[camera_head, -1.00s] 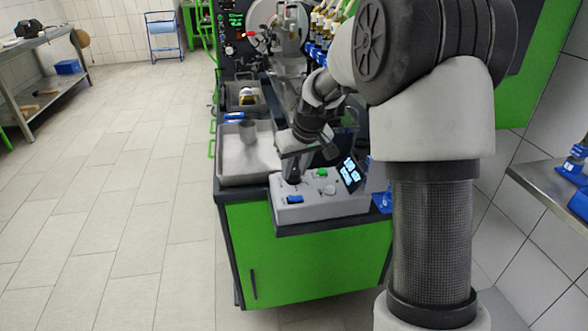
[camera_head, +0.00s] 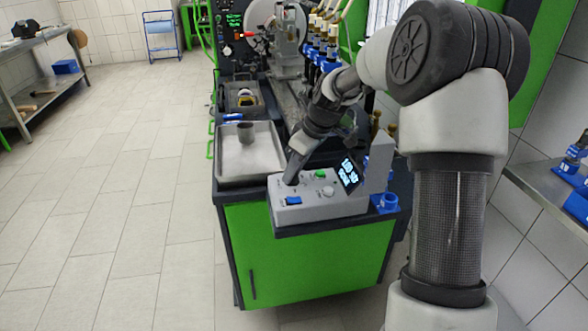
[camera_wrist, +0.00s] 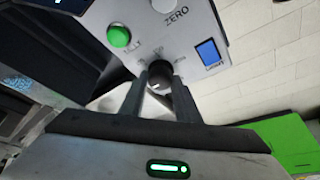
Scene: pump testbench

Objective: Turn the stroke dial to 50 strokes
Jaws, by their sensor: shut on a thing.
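The stroke dial (camera_wrist: 159,74) is a dark round knob on the grey control box, seen in the wrist view, with small printed marks around it too blurred to read. My gripper (camera_wrist: 161,84) is shut on the dial, one finger on each side. In the head view, my gripper (camera_head: 291,178) points down at the left rear of the control box (camera_head: 322,208) and hides the dial. The tilted display (camera_head: 348,171) shows bright text that is too small to read surely.
A green button (camera_wrist: 119,37), a white ZERO knob (camera_wrist: 165,4) and a blue switch (camera_wrist: 208,52) sit close to the dial. A metal tray (camera_head: 232,162) with a grey cup (camera_head: 246,133) is behind and left of the box. A blue holder (camera_head: 386,203) stands to its right.

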